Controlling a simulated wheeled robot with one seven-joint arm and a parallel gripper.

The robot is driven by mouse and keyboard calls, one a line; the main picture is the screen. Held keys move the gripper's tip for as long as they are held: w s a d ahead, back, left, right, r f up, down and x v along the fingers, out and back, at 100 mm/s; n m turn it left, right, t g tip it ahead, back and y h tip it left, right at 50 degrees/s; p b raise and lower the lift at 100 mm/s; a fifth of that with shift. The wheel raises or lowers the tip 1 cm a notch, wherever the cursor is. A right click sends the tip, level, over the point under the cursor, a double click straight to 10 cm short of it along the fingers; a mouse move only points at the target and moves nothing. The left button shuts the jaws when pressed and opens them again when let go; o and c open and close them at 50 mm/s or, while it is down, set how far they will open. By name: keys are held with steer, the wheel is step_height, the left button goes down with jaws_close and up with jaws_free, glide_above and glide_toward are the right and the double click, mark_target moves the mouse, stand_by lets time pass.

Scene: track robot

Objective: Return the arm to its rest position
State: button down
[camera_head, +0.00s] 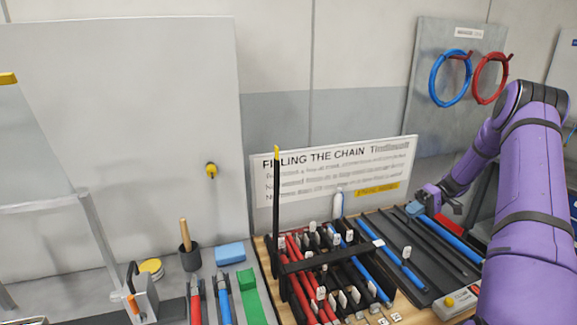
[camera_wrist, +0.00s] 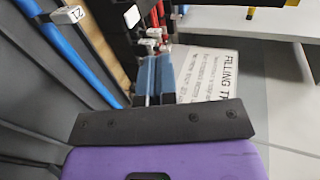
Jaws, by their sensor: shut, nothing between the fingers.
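My purple arm (camera_head: 525,190) comes in from the right side of the head view and bends down over the workbench. My gripper (camera_head: 416,208) is at its end, low over the right side of the black rack, close to a blue tube (camera_head: 450,238). In the wrist view the blue-grey fingers of my gripper (camera_wrist: 158,78) lie together, shut, with nothing held between them. I cannot tell whether the fingertips touch anything.
A black rack (camera_head: 290,268) with red and blue tubes and white tags stands left of my gripper. Behind it is a sign (camera_head: 330,172). Blue and red rings (camera_head: 451,78) hang on a back panel. A control box (camera_head: 457,302) sits at the front right.

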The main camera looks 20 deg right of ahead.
steer(key=shift+r, duration=0.1)
steer(key=s+a+r+g+h, duration=0.1)
steer(key=s+a+r+h, duration=0.25)
steer(key=a+r, duration=0.7)
steer(key=s+a+r+g+h, duration=0.15)
steer(key=a+r+h, duration=0.35)
steer(key=a+r, duration=0.6)
steer(key=s+a+r+t+h, duration=0.1)
steer(key=s+a+r+t, duration=0.1)
steer(key=s, duration=0.5)
steer(key=s+a+r+t+h, duration=0.2)
steer(key=s+a, duration=0.3)
steer(key=s, duration=0.3)
steer(key=s+a+r+t+h, duration=0.2)
steer(key=s+a+r+t, duration=0.1)
steer(key=s, duration=0.5)
steer(key=shift+a+r+t, duration=0.25)
steer(key=shift+r+t, duration=0.2)
steer(key=shift+r, duration=0.4)
